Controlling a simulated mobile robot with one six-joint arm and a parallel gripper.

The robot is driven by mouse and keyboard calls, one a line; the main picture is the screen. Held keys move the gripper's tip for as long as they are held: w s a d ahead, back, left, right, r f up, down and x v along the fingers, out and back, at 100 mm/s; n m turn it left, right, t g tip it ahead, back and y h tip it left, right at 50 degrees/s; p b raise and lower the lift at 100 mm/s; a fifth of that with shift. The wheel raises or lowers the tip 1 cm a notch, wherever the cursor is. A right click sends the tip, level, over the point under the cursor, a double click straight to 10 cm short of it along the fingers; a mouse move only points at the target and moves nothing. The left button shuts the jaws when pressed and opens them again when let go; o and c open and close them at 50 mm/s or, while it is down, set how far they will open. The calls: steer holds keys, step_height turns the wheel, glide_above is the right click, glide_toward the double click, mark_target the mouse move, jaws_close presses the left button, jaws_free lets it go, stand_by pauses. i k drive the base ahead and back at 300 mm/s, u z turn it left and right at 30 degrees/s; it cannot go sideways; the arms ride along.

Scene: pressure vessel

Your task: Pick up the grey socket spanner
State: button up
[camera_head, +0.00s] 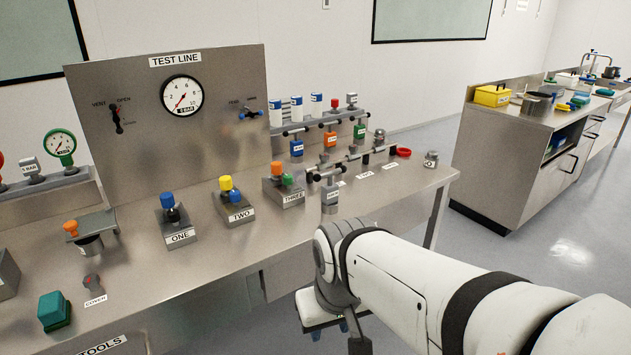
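A grey block with a black T-shaped handle (331,198) stands upright near the bench's front edge, with a small label on its front. It looks like the grey socket spanner. Similar T-handled pieces with blue (297,148), orange (329,140) and green (360,131) bodies stand behind it. My gripper (336,338) hangs below my white arm at the bottom of the picture, in front of the bench and apart from the spanner. It is partly hidden by the arm and cut off by the frame, so its opening is unclear.
Holders labelled ONE (180,237), TWO (241,215) and THREE (293,196) stand left of the spanner. The TEST LINE panel (180,130) rises behind. Open floor (480,260) separates the bench from another counter (510,150).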

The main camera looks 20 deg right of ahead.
mark_target(329, 191)
steer(key=z, duration=0.05)
steer(key=i, duration=1)
steer(key=z, duration=0.05)
